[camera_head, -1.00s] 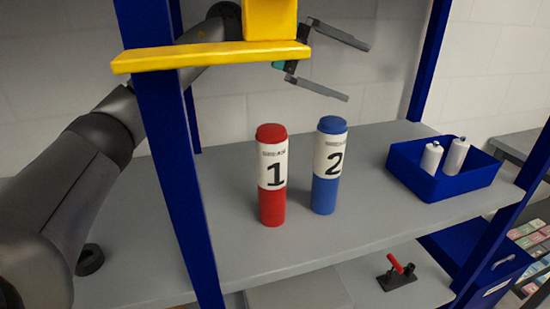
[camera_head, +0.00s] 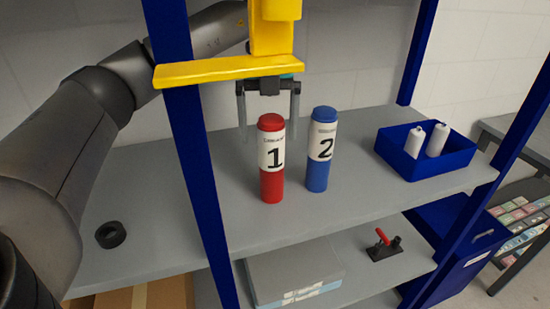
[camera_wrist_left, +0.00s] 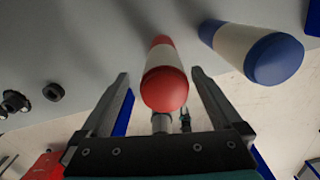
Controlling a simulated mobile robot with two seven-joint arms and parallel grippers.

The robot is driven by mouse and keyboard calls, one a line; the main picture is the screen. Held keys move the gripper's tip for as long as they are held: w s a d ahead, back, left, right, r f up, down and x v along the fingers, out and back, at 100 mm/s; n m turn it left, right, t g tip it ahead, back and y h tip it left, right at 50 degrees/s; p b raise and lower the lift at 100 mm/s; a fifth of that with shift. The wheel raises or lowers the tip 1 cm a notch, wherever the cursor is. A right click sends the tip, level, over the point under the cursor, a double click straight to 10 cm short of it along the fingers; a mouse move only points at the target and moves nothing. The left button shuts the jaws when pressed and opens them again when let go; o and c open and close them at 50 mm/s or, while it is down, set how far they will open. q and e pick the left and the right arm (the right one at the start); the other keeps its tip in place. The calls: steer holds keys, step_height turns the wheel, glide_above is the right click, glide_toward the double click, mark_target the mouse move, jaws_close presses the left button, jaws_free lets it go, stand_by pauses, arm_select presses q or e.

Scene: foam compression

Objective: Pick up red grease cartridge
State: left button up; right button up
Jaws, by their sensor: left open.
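The red grease cartridge (camera_head: 272,187), with a white label marked 1, stands upright on the grey shelf (camera_head: 235,215). A blue cartridge (camera_head: 318,172) marked 2 stands just to its right. My left gripper (camera_head: 268,135) is open, pointing down above and around the red cartridge's top in the head view; its fingers look to be behind the cartridge. In the left wrist view the red cartridge (camera_wrist_left: 165,85) shows between the two open fingers, and the blue cartridge (camera_wrist_left: 265,55) lies outside the right finger. No contact is visible.
A yellow bar (camera_head: 228,72) crosses in front of my left gripper, next to a blue shelf post (camera_head: 185,140). A blue bin (camera_head: 440,165) with two white bottles stands at right. A black ring (camera_head: 110,235) lies at left. A red-handled clamp (camera_head: 384,245) sits on the lower shelf.

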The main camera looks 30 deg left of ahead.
mark_target(271, 152)
arm_select(q)
steer(key=f, duration=0.5)
steer(key=shift+d+f+p, duration=0.2)
steer(key=shift+f+p, duration=0.1)
steer(key=shift+f, duration=0.1)
steer(key=shift+w, duration=0.1)
jaws_close()
stand_by(0.4)
steer(key=shift+r, duration=0.1)
